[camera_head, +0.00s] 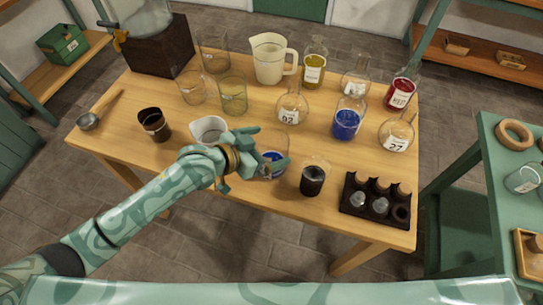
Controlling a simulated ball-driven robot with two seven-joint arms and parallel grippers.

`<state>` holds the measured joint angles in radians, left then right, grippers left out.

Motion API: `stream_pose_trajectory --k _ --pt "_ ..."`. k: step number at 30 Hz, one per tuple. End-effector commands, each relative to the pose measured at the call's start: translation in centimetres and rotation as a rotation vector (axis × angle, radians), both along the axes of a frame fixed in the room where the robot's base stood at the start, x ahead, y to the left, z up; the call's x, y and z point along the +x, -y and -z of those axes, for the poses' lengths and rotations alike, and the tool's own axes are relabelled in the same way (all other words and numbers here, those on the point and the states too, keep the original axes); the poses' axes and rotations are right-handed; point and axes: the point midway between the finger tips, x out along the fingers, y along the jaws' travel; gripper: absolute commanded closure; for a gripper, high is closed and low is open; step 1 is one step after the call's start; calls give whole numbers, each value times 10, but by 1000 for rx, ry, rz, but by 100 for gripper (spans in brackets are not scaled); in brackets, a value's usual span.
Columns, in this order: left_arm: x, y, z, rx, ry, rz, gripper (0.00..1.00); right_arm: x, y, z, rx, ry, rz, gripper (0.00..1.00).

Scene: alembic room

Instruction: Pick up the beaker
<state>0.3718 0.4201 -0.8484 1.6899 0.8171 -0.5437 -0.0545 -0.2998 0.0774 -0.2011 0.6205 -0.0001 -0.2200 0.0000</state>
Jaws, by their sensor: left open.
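A clear glass beaker (274,146) with blue contents stands near the front edge of the wooden table (130,120), right at my left gripper. My left gripper (272,157) is open, with its fingers at the beaker and partly covering it. I cannot tell whether the fingers touch the glass. Other clear beakers (233,97) stand further back on the left. My right gripper is not in view.
A dark cup (313,177) and a black rack (376,198) stand to the right at the front. Flasks, including a blue one (347,120) and a red one (401,92), stand behind. A cream jug (270,60) stands at the back.

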Motion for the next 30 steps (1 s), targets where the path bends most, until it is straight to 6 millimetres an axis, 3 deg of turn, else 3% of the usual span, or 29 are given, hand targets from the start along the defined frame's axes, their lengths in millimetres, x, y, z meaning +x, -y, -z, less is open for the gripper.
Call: stream_pose_trajectory --k 4,11,14,18,19,30 --pt "10 13 10 1 -1 0 0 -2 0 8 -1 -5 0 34" --pt "12 15 10 1 1 0 0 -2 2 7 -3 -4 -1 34" --pt "12 15 10 1 1 0 22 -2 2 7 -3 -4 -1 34" --pt "12 14 10 1 1 0 61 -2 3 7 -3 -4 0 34" --pt "12 15 9 -1 1 -1 66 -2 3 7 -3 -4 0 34" --pt "12 14 6 0 2 0 66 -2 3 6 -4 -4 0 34"
